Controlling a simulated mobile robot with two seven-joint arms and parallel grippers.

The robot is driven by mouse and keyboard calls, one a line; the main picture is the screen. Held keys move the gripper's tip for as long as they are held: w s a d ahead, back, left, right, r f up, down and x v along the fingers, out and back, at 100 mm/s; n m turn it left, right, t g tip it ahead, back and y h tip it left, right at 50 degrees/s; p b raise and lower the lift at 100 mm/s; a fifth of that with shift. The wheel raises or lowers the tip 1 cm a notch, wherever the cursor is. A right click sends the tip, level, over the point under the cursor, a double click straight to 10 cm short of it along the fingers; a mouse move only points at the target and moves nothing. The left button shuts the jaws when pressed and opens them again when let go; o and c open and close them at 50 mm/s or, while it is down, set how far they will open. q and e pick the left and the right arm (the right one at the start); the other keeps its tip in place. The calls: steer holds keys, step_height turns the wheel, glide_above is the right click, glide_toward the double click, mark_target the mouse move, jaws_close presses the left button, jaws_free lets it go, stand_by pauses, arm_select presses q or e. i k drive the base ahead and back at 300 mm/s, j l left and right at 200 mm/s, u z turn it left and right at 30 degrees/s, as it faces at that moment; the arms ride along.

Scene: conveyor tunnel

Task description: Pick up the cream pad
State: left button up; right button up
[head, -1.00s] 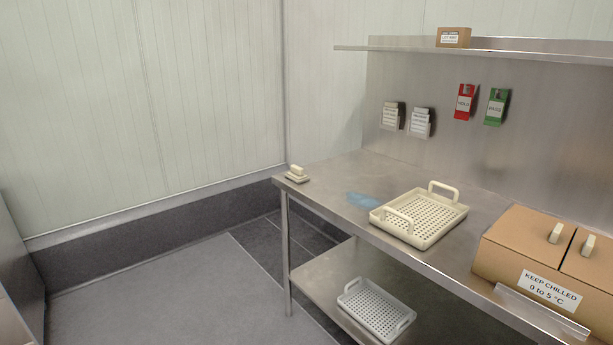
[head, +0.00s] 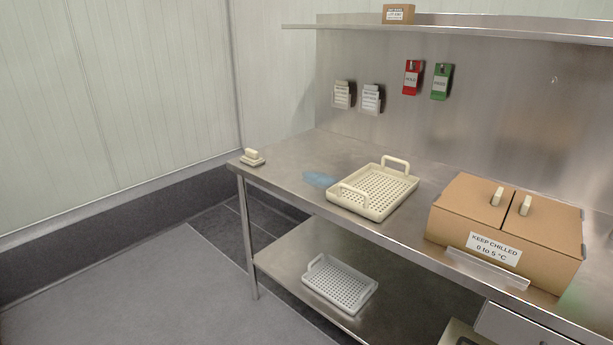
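The cream pad (head: 252,158) is a small block with a raised grip on top. It sits at the far left corner of the steel table (head: 290,168), close to the edge. Neither of my grippers is in the head view, and nothing covers the pad.
A blue film-like patch (head: 318,179) and a cream perforated tray (head: 384,206) lie right of the pad. A cardboard box (head: 462,222) stands further right. Another tray (head: 341,285) is on the lower shelf (head: 283,261). The grey floor (head: 150,285) at the left is clear.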

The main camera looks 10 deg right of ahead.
mark_target(251, 158)
steer(key=z, duration=0.45)
steer(key=i+j+z, duration=0.25)
steer(key=z, duration=0.15)
steer(key=i+j+z, duration=0.2)
steer(key=j+z, duration=0.2)
steer(key=i+j+z, duration=0.15)
steer(key=j, duration=0.2)
steer(key=i+j+z, duration=0.15)
steer(key=j, duration=0.25)
steer(key=i+j, duration=0.1)
steer(key=j, duration=0.25)
steer(key=i+j, duration=0.1)
steer(key=j, duration=0.2)
steer(key=i+j, duration=0.1)
steer(key=j, duration=0.25)
steer(key=i+j, duration=0.1)
steer(key=j, duration=0.2)
